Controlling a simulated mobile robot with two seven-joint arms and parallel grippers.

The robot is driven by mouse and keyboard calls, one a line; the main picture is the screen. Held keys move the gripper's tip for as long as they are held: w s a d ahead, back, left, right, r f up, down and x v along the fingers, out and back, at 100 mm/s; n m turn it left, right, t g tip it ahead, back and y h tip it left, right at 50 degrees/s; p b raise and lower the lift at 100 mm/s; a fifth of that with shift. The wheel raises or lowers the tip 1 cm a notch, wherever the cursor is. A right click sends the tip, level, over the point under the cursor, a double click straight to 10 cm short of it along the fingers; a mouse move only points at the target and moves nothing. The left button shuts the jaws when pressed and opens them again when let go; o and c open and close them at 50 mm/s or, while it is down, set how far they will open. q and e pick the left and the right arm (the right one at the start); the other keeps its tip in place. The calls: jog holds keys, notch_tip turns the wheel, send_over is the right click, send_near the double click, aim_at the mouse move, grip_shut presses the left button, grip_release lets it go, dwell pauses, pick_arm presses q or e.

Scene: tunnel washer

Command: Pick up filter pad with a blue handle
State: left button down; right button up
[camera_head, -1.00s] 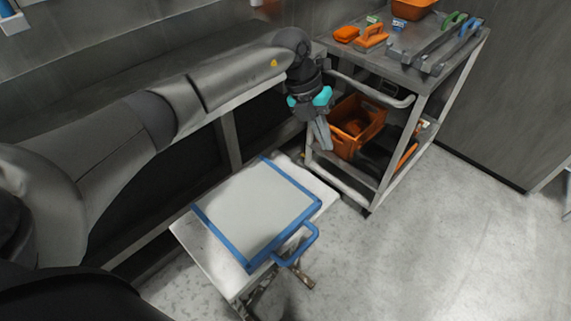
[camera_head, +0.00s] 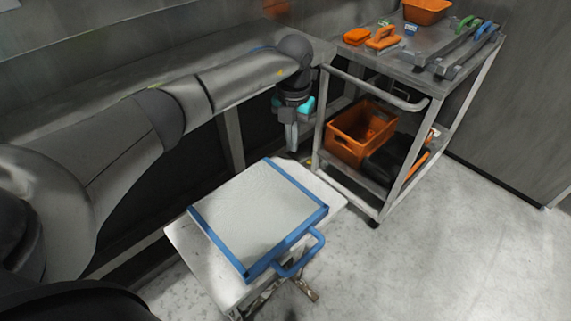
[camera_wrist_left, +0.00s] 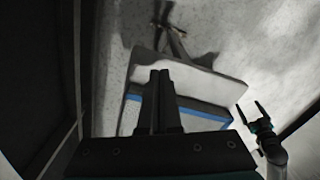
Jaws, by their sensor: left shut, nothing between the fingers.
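The filter pad (camera_head: 262,212) is a flat, pale square with a blue frame. Its blue loop handle (camera_head: 321,240) sticks out at the near right, past the edge of the white stand (camera_head: 205,262) it lies on. My left gripper (camera_head: 291,150) is shut and empty, pointing down behind the pad's far corner, apart from it. In the left wrist view its closed fingers (camera_wrist_left: 160,76) overlap the view of the pad's blue edge (camera_wrist_left: 205,111); the handle cannot be made out there. My right gripper (camera_wrist_left: 253,111) shows at the right with its fingers apart, away from the pad.
A metal cart (camera_head: 437,88) stands right of the stand, with an orange crate (camera_head: 345,146) on its lower shelf. Orange tools (camera_head: 383,39) and long blue- and green-handled tools (camera_head: 468,50) lie on top. The floor (camera_head: 440,255) at the right is clear.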

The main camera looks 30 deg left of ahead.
aim_at(292, 161)
pick_arm(q)
notch_tip(292, 161, down, 3)
jog(key=shift+f+b, duration=0.2)
jog(key=shift+b, duration=0.4)
jog(key=shift+s+d+r, duration=0.1)
jog(key=shift+s, duration=1.9)
pick_arm(e)
jog(key=shift+w+a+r, duration=0.2)
jog(key=shift+w+r, duration=0.2)
jog(key=shift+r, duration=0.4)
jog(key=shift+w+a+r, duration=0.2)
jog(key=shift+w+r, duration=0.2)
jog(key=shift+r, duration=0.35)
